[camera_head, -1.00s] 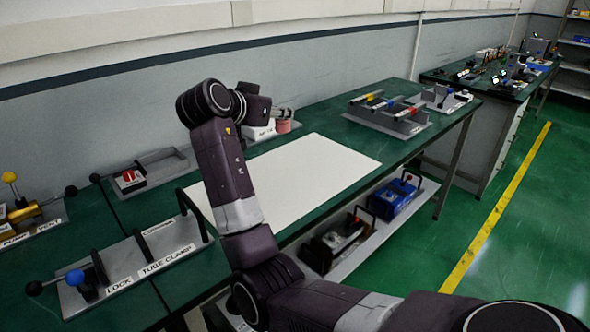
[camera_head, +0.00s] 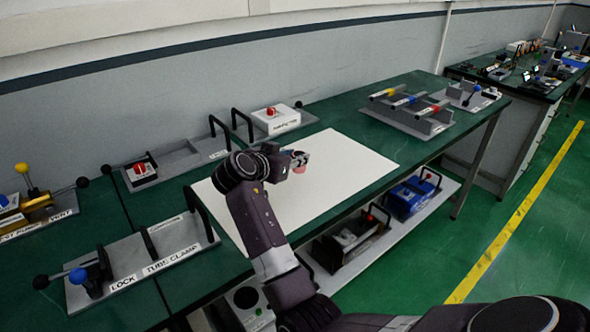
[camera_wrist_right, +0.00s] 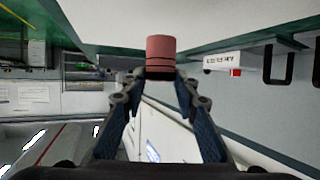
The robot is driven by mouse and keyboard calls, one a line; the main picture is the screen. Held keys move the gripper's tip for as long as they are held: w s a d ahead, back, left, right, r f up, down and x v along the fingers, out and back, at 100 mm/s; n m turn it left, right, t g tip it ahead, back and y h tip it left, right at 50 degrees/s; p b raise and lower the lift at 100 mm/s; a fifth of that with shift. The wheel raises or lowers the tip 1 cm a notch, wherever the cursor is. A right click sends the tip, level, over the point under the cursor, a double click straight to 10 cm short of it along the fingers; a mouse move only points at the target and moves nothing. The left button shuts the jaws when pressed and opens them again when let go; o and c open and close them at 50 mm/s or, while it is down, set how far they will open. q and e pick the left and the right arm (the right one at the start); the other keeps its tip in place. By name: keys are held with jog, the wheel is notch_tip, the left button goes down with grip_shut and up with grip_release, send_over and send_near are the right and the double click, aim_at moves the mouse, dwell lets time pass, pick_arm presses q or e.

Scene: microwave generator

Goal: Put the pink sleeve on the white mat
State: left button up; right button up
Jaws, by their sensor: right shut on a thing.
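The pink sleeve (camera_head: 299,169) is a short cylinder at the tip of my right gripper (camera_head: 296,158). In the right wrist view the sleeve (camera_wrist_right: 160,51) sits between the two fingertips (camera_wrist_right: 160,74), which are shut on it. The white mat (camera_head: 345,165) lies flat on the green bench. In the head view the sleeve appears over the mat's inner area, toward the back. I cannot tell whether it touches the mat. My right arm hides part of the mat's left side. My left gripper is not in view.
A white box with a red button (camera_head: 272,118) stands behind the mat. The tube clamp fixture (camera_head: 155,255) is at left, and a grey rack with coloured handles (camera_head: 408,112) at the right back. Much of the mat is bare. Below is a shelf with a blue device (camera_head: 408,198).

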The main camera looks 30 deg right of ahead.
aim_at(296, 171)
jog(key=shift+f, duration=0.7)
notch_tip(296, 171, down, 3)
jog(key=shift+r, duration=0.2)
jog(key=shift+f+p, duration=0.3)
jog(key=shift+f, duration=0.2)
jog(key=o, duration=1.2)
jog(key=shift+f, duration=0.1)
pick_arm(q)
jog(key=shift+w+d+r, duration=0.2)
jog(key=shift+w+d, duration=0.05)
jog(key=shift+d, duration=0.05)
